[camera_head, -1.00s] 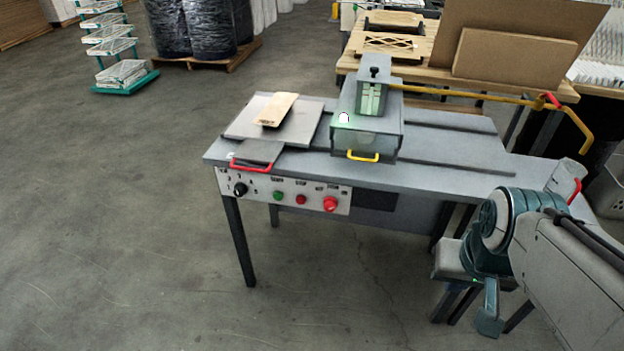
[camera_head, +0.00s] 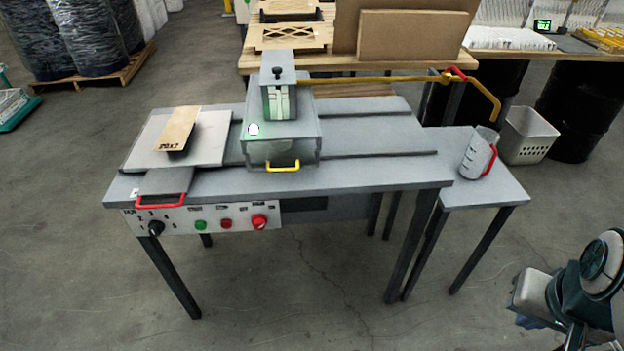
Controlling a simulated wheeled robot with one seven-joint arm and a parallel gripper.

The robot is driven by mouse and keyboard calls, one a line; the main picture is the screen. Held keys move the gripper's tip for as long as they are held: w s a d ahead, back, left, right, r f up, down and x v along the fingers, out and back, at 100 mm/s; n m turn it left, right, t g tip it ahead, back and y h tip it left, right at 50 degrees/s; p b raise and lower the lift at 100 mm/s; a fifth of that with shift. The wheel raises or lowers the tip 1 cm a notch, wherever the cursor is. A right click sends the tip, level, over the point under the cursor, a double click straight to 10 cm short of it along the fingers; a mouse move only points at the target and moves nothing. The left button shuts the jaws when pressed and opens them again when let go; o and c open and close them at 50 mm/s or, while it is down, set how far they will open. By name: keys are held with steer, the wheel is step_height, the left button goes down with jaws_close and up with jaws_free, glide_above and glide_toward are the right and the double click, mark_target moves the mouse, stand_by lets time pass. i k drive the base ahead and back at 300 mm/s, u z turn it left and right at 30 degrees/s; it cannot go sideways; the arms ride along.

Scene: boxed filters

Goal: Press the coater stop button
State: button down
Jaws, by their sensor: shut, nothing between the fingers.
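The coater bench (camera_head: 350,179) has a white control panel (camera_head: 180,218) on its front edge. The panel carries a black knob (camera_head: 156,228), a green button (camera_head: 201,225), a small red button (camera_head: 226,224) and a larger red mushroom button (camera_head: 259,221) at its right. The labels are too small to read, so I cannot tell which red button is the stop. My gripper (camera_head: 529,321) is partly in view at the lower right, shut and empty, far from the panel. Its fingertips are hard to make out.
A clear jug (camera_head: 478,153) with a red handle stands on the side table (camera_head: 490,192). A yellow bar (camera_head: 390,79) reaches across the bench's back. A box unit (camera_head: 282,150) with a yellow handle and a plate (camera_head: 150,140) sit on top. The floor before the panel is clear.

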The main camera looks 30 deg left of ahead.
mark_target(225, 224)
steer(key=z, duration=2.1)
steer(key=k, duration=1.2)
steer(key=u, duration=2.25)
